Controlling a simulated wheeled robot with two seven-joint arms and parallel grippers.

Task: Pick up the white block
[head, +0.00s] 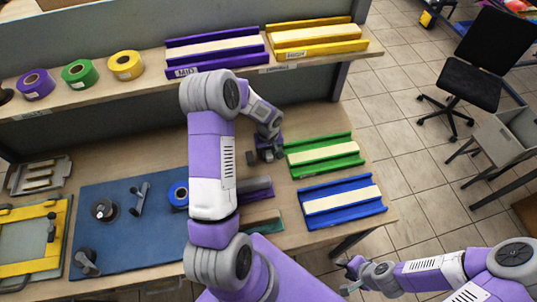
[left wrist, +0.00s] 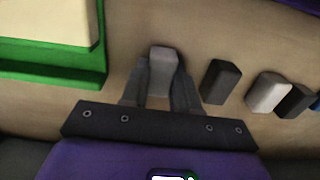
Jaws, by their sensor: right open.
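In the left wrist view, a pale grey-white block (left wrist: 163,62) stands between the two fingers of my left gripper (left wrist: 161,85). The fingers lie close along both its sides; whether they press on it I cannot tell. A second pale block (left wrist: 268,92) stands to the right, between a dark grey block (left wrist: 220,82) and another dark block (left wrist: 297,101). My right gripper (head: 354,275) is open and empty, off the table's right front side.
The green tray (head: 323,139) and blue tray (head: 379,208) lie at the table's right edge. Purple (head: 173,72) and yellow (head: 364,46) trays and tape rolls (head: 126,65) sit on the shelf. A blue mat (head: 118,250) with tools and a yellow frame (head: 62,215) fill the left.

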